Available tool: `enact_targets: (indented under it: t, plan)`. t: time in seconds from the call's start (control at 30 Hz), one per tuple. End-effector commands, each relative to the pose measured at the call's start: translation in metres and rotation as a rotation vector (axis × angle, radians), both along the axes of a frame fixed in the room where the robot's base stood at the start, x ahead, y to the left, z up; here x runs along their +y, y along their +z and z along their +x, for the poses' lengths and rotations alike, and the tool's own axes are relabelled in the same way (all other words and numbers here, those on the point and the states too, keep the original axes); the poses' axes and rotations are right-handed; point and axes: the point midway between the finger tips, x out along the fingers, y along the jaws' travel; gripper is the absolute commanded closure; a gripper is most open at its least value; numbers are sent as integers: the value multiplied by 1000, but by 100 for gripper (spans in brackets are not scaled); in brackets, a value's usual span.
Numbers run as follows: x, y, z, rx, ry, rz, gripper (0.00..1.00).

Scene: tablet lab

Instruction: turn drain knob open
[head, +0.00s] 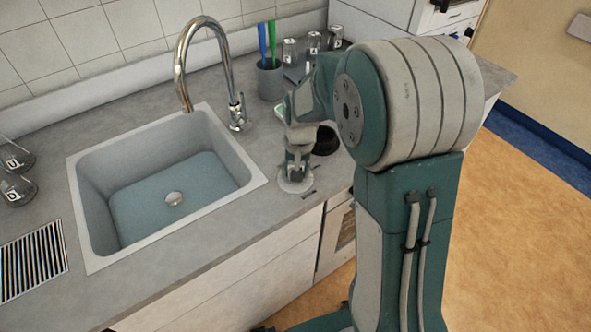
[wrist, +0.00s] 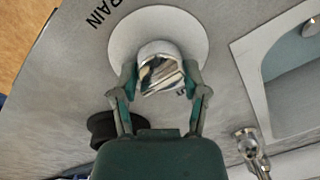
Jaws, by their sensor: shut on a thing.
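The drain knob (wrist: 158,70) is a shiny metal knob on a round white plate (wrist: 119,40). The word "DRAIN" is partly visible on the counter beside it in the wrist view. My gripper (wrist: 160,77) has one finger on each side of the knob and is shut on it. In the head view my gripper (head: 297,165) points down over the white plate (head: 295,187) on the counter, right of the sink, and mostly hides the knob. The sink (head: 86,189) holds bluish water, with a round drain (head: 174,198) at its bottom.
A curved metal faucet (head: 183,60) stands behind the sink. A grey cup (head: 270,82) with blue and green items and several small labelled jars (head: 313,43) stand at the back. A black round object (wrist: 103,128) is near my gripper. Glass flasks (head: 17,187) stand at the left.

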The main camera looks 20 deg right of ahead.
Motion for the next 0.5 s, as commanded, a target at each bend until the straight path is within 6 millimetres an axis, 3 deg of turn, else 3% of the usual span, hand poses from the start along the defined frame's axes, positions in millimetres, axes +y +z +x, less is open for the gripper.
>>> enact_targets:
  t: [0.07,0.1,0.13,0.17,0.5]
  plan:
    - [1,-2,-2,9,-1,2,90]
    - [1,-2,-2,9,0,2,25]
    - [0,-2,-2,8,0,1,11]
    - [0,-2,-2,8,0,1,8]
    - [0,-1,-1,3,0,1,8]
